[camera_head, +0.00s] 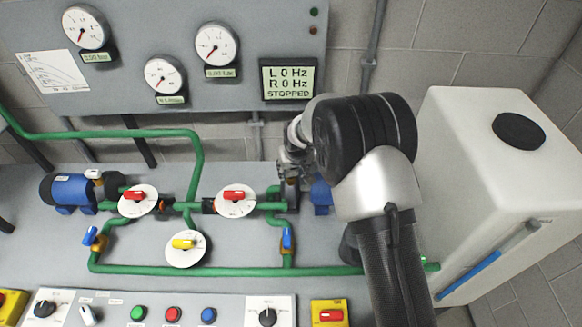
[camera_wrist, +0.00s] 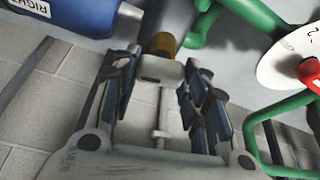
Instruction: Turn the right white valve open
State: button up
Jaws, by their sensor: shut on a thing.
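The right white valve's handle (camera_wrist: 160,72) shows as a pale block between my gripper's dark finger pads in the wrist view, just below a brass fitting (camera_wrist: 163,43). My gripper (camera_wrist: 158,88) is closed on this handle from both sides. In the head view my gripper (camera_head: 291,165) is at the right end of the pipework, beside the right blue pump (camera_head: 321,195). My wrist and arm hide much of that pump, and I cannot make out the valve there. The handle's exact angle is hard to tell.
Red-handled (camera_head: 235,196) and yellow-handled (camera_head: 184,243) valves on white dials sit left of my gripper, among green pipes (camera_head: 200,271). A blue-handled valve (camera_head: 287,238) is below. A large white tank (camera_head: 480,170) stands right. The display (camera_head: 289,80) reads 0 Hz, STOPPED.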

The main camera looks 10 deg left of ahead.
jog(key=n+b, duration=0.1)
jog(key=n+y+b, duration=0.1)
jog(key=n+b, duration=0.1)
jog(key=b, duration=0.1)
jog(key=shift+w+d+f+n+g, duration=0.1)
jog(key=shift+w+f+n+g, duration=0.1)
jog(key=shift+f+n+g, duration=0.1)
jog(key=n+g+y+b, duration=0.1)
jog(key=n+b, duration=0.2)
jog(key=b, duration=0.1)
jog(key=shift+r+n, duration=0.15)
jog(key=shift+n, duration=0.15)
jog(key=n+g, duration=0.1)
jog(key=n, duration=0.3)
jog(key=shift+w+d+r+n+g+y+b, duration=0.1)
jog(key=shift+r+n+g+y+b, duration=0.1)
jog(key=shift+n+g+y+b, duration=0.15)
jog(key=shift+w+n+g+p, duration=0.1)
jog(key=shift+n+g+p, duration=0.7)
jog(key=shift+n, duration=0.85)
jog(key=o, duration=1)
jog(key=shift+o, duration=0.2)
jog(key=v, duration=1.2)
